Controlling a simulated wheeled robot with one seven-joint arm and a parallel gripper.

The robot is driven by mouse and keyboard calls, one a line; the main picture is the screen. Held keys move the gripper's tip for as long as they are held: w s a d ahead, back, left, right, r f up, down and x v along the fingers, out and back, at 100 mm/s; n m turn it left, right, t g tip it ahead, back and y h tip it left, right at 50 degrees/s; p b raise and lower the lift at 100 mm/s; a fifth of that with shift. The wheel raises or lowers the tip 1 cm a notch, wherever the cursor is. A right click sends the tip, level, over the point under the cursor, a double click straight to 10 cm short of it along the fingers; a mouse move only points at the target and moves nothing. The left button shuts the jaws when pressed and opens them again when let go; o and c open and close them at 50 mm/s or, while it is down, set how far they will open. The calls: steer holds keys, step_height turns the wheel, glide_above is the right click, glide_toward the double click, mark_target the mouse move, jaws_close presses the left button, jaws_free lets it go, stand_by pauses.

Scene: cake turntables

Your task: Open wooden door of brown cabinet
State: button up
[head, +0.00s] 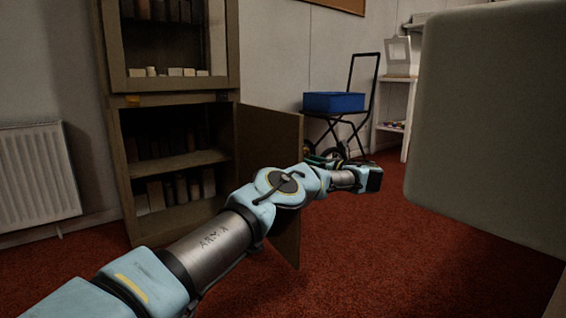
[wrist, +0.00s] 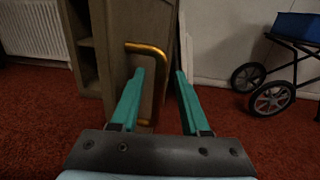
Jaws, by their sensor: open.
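The brown cabinet (head: 116,150) stands at the left in the head view. Its lower wooden door (head: 268,135) is swung wide open to the right, and shelves with items show behind it. My arm crosses in front of the door and hides part of it. In the wrist view the door (wrist: 139,32) is straight ahead with its brass bar handle (wrist: 149,48). My gripper (wrist: 159,72) is open, its teal fingers apart at the door's free-edge side. The handle's lower end shows between the fingers; I cannot tell whether they touch the door.
A black cart with a blue crate (head: 334,102) stands behind, right of the door. A white shelf (head: 396,100) is further right. A large grey block (head: 490,120) fills the near right. A radiator (head: 37,175) is at the left wall. Red carpet is clear before the cabinet.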

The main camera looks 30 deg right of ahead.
steer(key=shift+s+r, duration=0.1)
steer(key=s+d+p, duration=0.1)
steer(key=s+p, duration=0.3)
steer(key=s, duration=0.6)
steer(key=shift+d+r, duration=0.3)
steer(key=shift+d, duration=0.1)
steer(key=shift+s, duration=0.25)
